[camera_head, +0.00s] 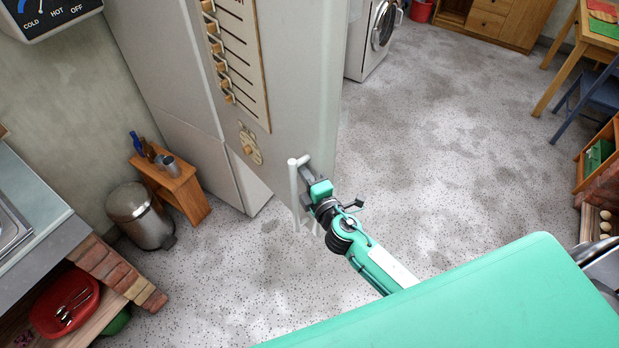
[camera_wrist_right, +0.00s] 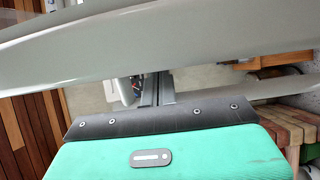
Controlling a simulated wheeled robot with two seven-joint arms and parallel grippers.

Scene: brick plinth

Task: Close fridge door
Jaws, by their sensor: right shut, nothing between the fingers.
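The tall off-white fridge (camera_head: 160,50) stands at the upper left. Its door (camera_head: 300,80) appears partly open, standing out at an angle from the body. A white vertical bar handle (camera_head: 294,185) is low on the door's near side. My right gripper (camera_head: 306,172) is shut and empty, right beside the top of the handle; I cannot tell whether it touches. In the right wrist view its fingers (camera_wrist_right: 150,88) are together, below a broad pale curved surface (camera_wrist_right: 160,45), likely part of the door or handle. My left gripper is not in view.
A metal bin (camera_head: 138,215) and a small wooden stool (camera_head: 180,188) with bottles stand left of the fridge. A brick-based counter (camera_head: 40,240) is at the left. The speckled floor (camera_head: 430,140) right of the door is clear. A washing machine (camera_head: 365,40) stands behind.

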